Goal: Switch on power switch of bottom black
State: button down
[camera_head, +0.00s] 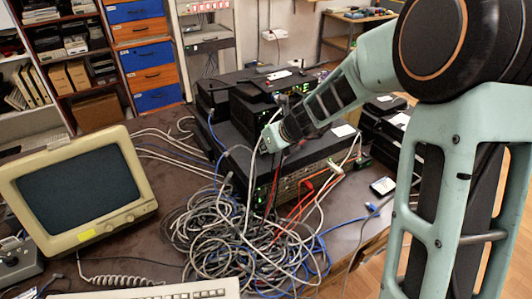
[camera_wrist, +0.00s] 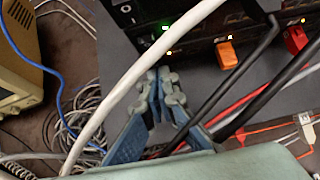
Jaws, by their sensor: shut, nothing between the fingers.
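A stack of black devices stands on the brown table in the head view. The bottom black device (camera_head: 228,134) is the widest, and cables cross its front. My gripper (camera_head: 270,140) is at its front left edge. In the wrist view my gripper (camera_wrist: 166,84) is shut and empty, fingertips together just below a black device front (camera_wrist: 190,50). That front has a lit green light (camera_wrist: 165,28) and small amber lights. Dark shapes with white marks at its upper left may be switches (camera_wrist: 125,9); their state is unclear. A white cable passes left of the fingers.
A large tangle of grey and white cables (camera_head: 215,240) lies in front of the stack. A beige monitor (camera_head: 85,195) and keyboard (camera_head: 160,292) are at the left. Black cables run close beside my fingers; orange (camera_wrist: 226,54) and red (camera_wrist: 296,39) plugs sit in the front.

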jog(key=shift+w+a+r+p, duration=0.1)
jog(key=shift+w+r+p, duration=0.05)
jog(key=shift+r+p, duration=0.85)
jog(key=shift+f, duration=0.1)
